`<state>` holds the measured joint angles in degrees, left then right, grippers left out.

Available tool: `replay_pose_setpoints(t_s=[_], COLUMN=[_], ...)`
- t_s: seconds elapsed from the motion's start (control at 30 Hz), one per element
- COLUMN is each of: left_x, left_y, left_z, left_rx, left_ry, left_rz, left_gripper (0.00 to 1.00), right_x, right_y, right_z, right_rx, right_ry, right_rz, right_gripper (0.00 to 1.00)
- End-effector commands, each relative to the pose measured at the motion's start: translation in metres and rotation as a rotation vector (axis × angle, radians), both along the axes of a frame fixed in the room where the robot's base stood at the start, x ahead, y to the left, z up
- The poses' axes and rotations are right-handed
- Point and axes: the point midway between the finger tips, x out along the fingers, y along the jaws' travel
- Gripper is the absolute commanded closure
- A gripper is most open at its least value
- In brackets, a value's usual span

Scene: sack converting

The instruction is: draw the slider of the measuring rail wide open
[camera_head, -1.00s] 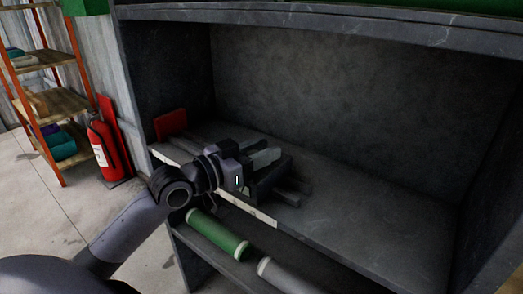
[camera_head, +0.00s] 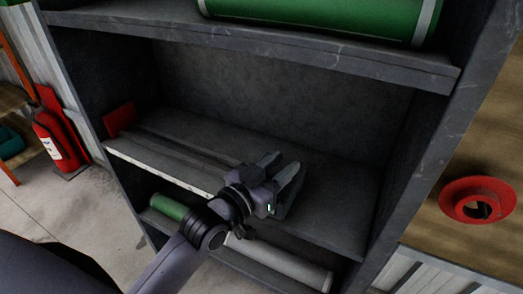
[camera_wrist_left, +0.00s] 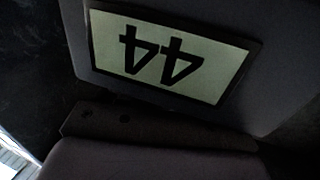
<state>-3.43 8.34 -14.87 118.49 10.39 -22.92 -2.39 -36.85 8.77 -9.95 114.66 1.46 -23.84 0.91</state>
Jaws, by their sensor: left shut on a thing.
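The measuring rail (camera_head: 185,148) lies along the middle shelf. It has dark bars, a pale scale strip (camera_head: 160,165) along the front edge and a red end plate (camera_head: 120,118) at its left end. My left gripper (camera_head: 278,170) is at the right part of the rail, well away from the red plate. It is shut on the slider (camera_head: 289,203), which is mostly hidden by the fingers and wrist. The left wrist view shows a dark grey surface close up with a pale label (camera_wrist_left: 168,57) reading 44, upside down. My right gripper is not in view.
Green (camera_head: 169,207) and grey (camera_head: 285,262) rolls lie on the shelf below. A large green roll (camera_head: 325,18) lies on the shelf above. The cabinet's right side panel (camera_head: 425,150) stands right of the gripper, with some bare shelf between. A fire extinguisher (camera_head: 58,143) stands at left.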

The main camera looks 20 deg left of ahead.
Motion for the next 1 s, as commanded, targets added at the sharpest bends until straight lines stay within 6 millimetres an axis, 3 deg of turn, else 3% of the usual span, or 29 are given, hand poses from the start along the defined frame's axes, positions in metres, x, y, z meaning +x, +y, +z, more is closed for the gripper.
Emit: replay_pose_setpoints(t_s=[0.2,0.5,0.53,0.6,1.0], left_x=[-0.0011,-0.0017,-0.0017,-0.0016,-0.0076], left_y=[-0.0124,-0.0147,-0.0148,-0.0144,-0.0098], left_z=[0.0011,0.0004,0.0004,0.0003,-0.0002], left_rx=[-0.002,-0.005,-0.005,-0.005,-0.001], left_ry=[-0.003,-0.002,-0.002,-0.002,-0.002], left_rz=[-0.002,-0.006,-0.006,-0.005,-0.001], left_gripper=[1.0,1.0,0.62,0.44,0.44], right_x=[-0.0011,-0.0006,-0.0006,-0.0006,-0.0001], right_y=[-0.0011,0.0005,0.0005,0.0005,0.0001], right_z=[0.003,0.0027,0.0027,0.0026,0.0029], right_rx=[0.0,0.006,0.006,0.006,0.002], right_ry=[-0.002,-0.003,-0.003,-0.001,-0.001], right_rz=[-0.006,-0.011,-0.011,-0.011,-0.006], right_gripper=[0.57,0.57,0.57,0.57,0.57])
